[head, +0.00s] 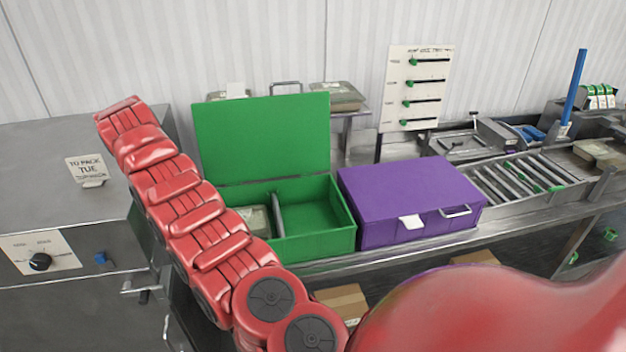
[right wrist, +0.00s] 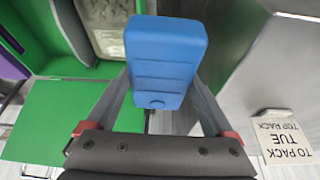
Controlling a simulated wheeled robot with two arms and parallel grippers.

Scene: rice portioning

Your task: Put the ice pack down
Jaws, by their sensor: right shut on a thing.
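A blue ice pack (right wrist: 165,55) is held between the two fingers of my right gripper (right wrist: 162,88) in the right wrist view. In the head view neither the ice pack nor the gripper shows; a red arm of mine crosses the left side. The open green box (head: 322,240) stands on the bench with its green lid (head: 262,135) raised. A grey divider (head: 278,215) splits it. A packed tray (head: 254,218) lies in the left compartment, and it also shows in the right wrist view (right wrist: 108,27). The right compartment looks empty. My left gripper is not in view.
A closed purple box (head: 395,195) stands right of the green box. A grey metal cabinet (head: 60,180) with a "TO PACK TUE" sign (head: 91,170) is at the left. A roller conveyor (head: 515,180) is at the right. A cardboard box (head: 342,300) sits below the bench.

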